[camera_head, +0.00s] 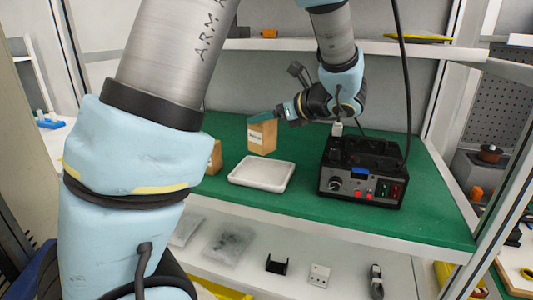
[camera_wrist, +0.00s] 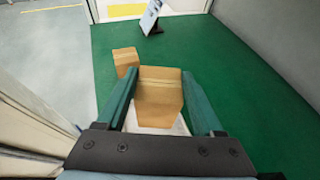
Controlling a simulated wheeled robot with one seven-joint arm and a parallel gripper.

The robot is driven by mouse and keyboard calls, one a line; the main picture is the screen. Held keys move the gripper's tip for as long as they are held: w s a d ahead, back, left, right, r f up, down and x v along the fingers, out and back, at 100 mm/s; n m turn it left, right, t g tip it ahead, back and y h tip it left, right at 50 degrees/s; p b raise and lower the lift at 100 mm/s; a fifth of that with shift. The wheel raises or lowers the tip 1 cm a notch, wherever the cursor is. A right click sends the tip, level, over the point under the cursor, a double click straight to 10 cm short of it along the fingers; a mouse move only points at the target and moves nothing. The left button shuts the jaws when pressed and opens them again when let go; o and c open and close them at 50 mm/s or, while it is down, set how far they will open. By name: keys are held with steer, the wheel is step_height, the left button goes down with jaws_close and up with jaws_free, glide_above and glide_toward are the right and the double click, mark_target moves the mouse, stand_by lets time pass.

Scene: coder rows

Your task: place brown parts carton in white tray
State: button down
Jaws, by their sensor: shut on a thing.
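A brown parts carton (camera_head: 262,139) with a white label is between the green fingers of my gripper (camera_head: 263,117), which is shut on it. In the wrist view the carton (camera_wrist: 159,96) fills the gap between both fingertips (camera_wrist: 160,76). The white tray (camera_head: 262,174) is shallow and looks empty in the head view. The carton shows just past the tray's far edge, seemingly raised. In the wrist view part of the tray (camera_wrist: 180,126) shows below the carton, mostly hidden by it and my gripper. The exact gap between them is unclear.
A second brown carton (camera_wrist: 125,61) stands on the green bench top (camera_head: 225,203), half hidden by my arm in the head view. A black control box (camera_head: 360,180) with knobs and a cable stands right of the tray. A shelf (camera_head: 370,47) runs above the bench.

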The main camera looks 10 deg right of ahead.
mark_target(270, 141)
step_height(270, 141, down, 7)
steer(key=shift+f+p, duration=0.2)
steer(key=shift+p, duration=0.2)
steer(key=shift+f, duration=0.1)
jaws_free()
steer(key=shift+s+d+r, duration=0.1)
steer(key=shift+r, duration=0.1)
steer(key=b+v, duration=0.2)
steer(key=v, duration=0.9)
steer(key=shift+s+d+r, duration=0.2)
steer(key=shift+s, duration=0.1)
